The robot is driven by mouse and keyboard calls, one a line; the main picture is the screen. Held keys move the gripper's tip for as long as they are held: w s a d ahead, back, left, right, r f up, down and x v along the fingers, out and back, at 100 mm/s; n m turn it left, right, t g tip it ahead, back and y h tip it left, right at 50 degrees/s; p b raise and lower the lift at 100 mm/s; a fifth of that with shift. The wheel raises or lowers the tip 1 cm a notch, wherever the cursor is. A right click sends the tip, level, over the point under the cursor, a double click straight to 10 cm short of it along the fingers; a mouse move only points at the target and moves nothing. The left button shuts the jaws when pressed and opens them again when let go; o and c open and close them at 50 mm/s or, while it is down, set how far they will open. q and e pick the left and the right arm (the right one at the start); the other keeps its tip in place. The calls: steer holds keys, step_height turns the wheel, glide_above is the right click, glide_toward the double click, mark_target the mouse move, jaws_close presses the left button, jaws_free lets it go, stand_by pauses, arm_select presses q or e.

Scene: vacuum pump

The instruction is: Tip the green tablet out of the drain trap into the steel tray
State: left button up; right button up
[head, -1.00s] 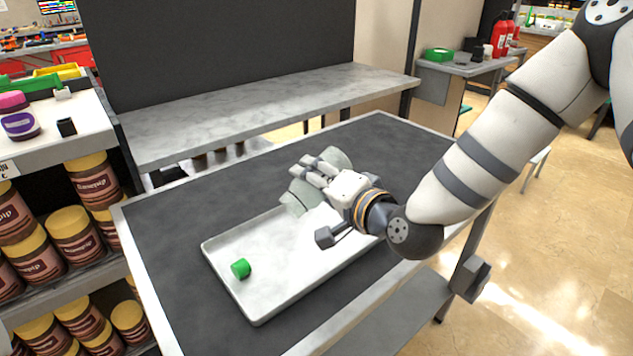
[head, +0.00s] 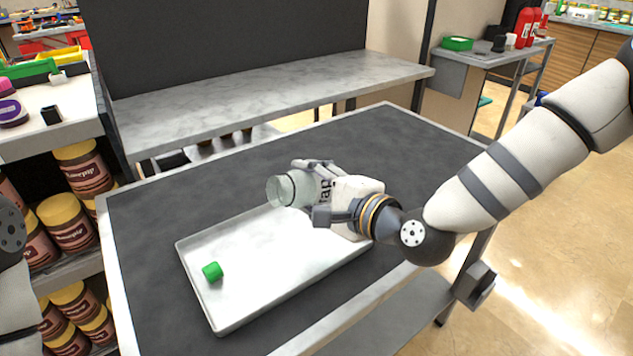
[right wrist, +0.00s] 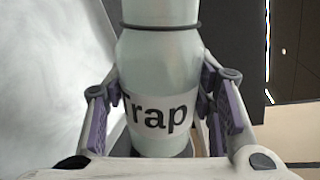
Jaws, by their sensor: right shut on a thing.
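The green tablet (head: 212,271) lies in the left part of the steel tray (head: 290,284). The drain trap (head: 282,190) is a pale, translucent vessel with "Trap" lettering. My right gripper (head: 318,186) is shut on it and holds it above the tray's back edge. In the head view the trap lies roughly sideways, its wide end to the left. In the right wrist view the trap (right wrist: 160,70) sits between both fingers of my right gripper (right wrist: 160,112). A piece of my left arm shows at the left edge; its gripper is out of view.
The tray sits on a dark-topped table (head: 392,140) with bare room behind it and to its right. A grey shelf (head: 280,95) runs along the back. A rack with several brown jars (head: 82,168) stands at the left.

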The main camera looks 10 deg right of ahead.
mark_target(299, 206)
steer(key=m+b, duration=0.1)
steer(key=f+m+y+b, duration=0.1)
steer(key=m, duration=0.1)
steer(key=f+m+y+b, duration=0.1)
steer(key=m, duration=0.1)
steer(key=shift+s+a+b, duration=0.1)
steer(key=shift+a+b, duration=0.25)
steer(key=shift+b, duration=0.05)
steer(key=a+m+b, duration=0.1)
steer(key=m, duration=0.1)
steer(key=a+m+y+b, duration=0.1)
steer(key=m, duration=0.1)
steer(key=s+m+b, duration=0.1)
steer(key=b, duration=0.1)
steer(key=shift+s+a+r+m+y, duration=0.1)
steer(key=shift+a+r+m+y, duration=0.2)
steer(key=shift+a+m, duration=0.1)
steer(key=shift+s+a+r+m+t+b, duration=0.1)
steer(key=shift+a+r+m+t+b, duration=0.25)
steer(key=shift+m+b, duration=0.2)
steer(key=shift+r, duration=0.1)
arm_select(q)
steer(key=s+f+g, duration=0.3)
steer(key=s+f, duration=0.7)
steer(key=shift+f+g, duration=0.35)
steer(key=shift+g, duration=0.05)
steer(key=shift+a, duration=0.1)
